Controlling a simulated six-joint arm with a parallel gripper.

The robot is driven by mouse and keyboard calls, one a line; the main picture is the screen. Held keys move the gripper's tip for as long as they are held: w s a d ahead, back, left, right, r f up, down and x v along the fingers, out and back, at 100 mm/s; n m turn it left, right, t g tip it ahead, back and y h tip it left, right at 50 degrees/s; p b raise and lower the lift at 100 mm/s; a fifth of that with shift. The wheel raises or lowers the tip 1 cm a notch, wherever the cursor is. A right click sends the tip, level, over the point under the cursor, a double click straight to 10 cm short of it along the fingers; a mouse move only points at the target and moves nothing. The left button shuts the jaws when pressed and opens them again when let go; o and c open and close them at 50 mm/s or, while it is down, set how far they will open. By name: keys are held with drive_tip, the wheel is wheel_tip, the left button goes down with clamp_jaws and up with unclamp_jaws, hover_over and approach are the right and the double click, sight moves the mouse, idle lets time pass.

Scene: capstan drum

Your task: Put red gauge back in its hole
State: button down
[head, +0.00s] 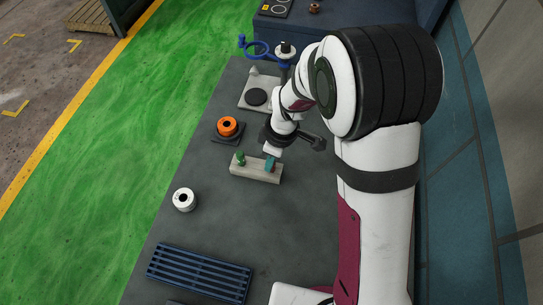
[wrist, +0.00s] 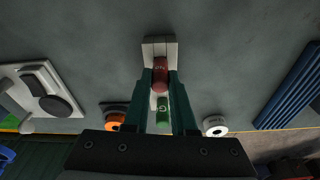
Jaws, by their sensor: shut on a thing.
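The red gauge (wrist: 160,72) is between the teal fingers of my gripper (wrist: 160,80), which is shut on it. In the head view my gripper (head: 270,164) is at the right end of the pale gauge block (head: 257,174), and the red gauge is hidden there. The block's end also shows in the wrist view (wrist: 160,41), just past the red gauge. A green gauge (head: 240,158) stands upright at the block's left end; it also shows in the wrist view (wrist: 162,113). The hole is hidden, and I cannot tell whether the red gauge's lower end is in it.
An orange ring (head: 227,126) on a dark base stands behind the block. A white ring (head: 184,199) lies in front to the left. A blue slotted rack (head: 200,272) is nearer the front. A grey plate with a black disc (head: 256,97) and a blue-ringed stand (head: 255,49) are behind.

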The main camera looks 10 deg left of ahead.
drive_tip(key=c, duration=0.7)
unclamp_jaws()
drive_tip(key=shift+o, duration=0.2)
drive_tip(key=shift+r, duration=0.1)
wheel_tip(320, 180, up, 16)
drive_tip(key=d, duration=0.2)
drive_tip(key=shift+s+d+f, duration=0.15)
drive_tip(key=shift+d+f, duration=0.05)
drive_tip(key=shift+f, duration=0.05)
drive_tip(key=shift+d, duration=0.1)
